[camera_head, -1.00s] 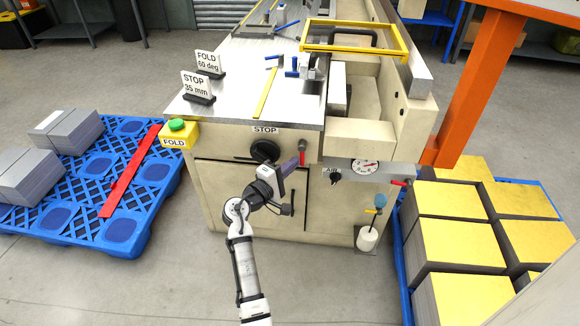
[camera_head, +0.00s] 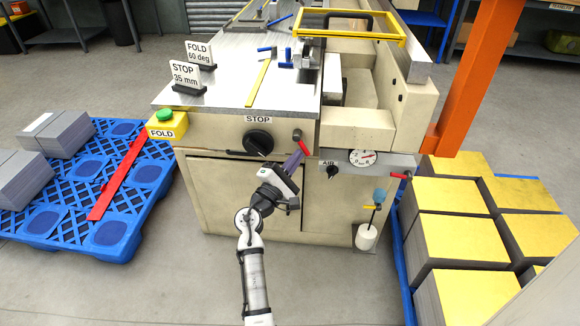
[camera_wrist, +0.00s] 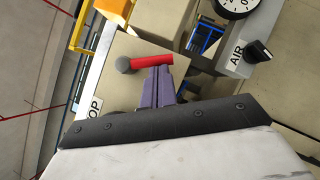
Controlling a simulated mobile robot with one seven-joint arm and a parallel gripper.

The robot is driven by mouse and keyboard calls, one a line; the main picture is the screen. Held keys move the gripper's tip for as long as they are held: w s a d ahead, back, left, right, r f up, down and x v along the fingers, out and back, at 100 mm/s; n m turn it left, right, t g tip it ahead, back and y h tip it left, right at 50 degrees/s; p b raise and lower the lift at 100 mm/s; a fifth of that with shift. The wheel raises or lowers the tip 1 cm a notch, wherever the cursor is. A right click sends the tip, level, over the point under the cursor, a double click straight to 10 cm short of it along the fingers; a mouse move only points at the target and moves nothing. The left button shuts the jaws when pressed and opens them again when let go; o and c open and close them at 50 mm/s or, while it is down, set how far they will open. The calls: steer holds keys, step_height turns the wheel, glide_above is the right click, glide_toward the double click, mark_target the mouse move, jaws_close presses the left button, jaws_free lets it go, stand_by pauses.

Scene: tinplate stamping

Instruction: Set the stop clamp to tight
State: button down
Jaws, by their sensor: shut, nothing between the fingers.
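The stop clamp is a small lever with a grey hub and a red handle (camera_head: 303,146) on the front face of the machine, right of the black STOP knob (camera_head: 257,142). Its handle slants down to the right in the head view. My gripper (camera_head: 299,157) has its purple fingers shut and empty, with the tips at the handle. In the wrist view the fingertips (camera_wrist: 156,70) lie right beside the red handle (camera_wrist: 153,62), with the grey hub to the left. I cannot tell whether they touch it.
The black AIR knob (camera_head: 332,170) and the pressure gauge (camera_head: 362,157) sit to the right of the clamp. The green FOLD button (camera_head: 165,115) is at the left corner. A blue pallet (camera_head: 120,185) stands left, and stacked sheets (camera_head: 450,195) stand right.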

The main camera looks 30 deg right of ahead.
steer(key=n+t+b, duration=0.1)
steer(key=n, duration=0.1)
steer(key=s+d+n+t+b, duration=0.1)
steer(key=n+t+b, duration=0.1)
steer(key=n, duration=0.1)
steer(key=d+n+t+b, duration=0.1)
steer(key=n+b, duration=0.1)
steer(key=shift+s+d+t, duration=0.1)
steer(key=shift+s+t, duration=0.15)
steer(key=shift+t, duration=0.05)
steer(key=shift+s+d+r+n+t+y+b, duration=0.25)
steer(key=shift+r+n+t+y+b, duration=0.2)
steer(key=shift+n, duration=0.55)
steer(key=shift+d+r, duration=0.15)
steer(key=shift+d, duration=0.05)
steer(key=s+a, duration=0.8)
steer(key=a, duration=0.2)
steer(key=shift+s+f, duration=0.2)
steer(key=shift+f, duration=0.1)
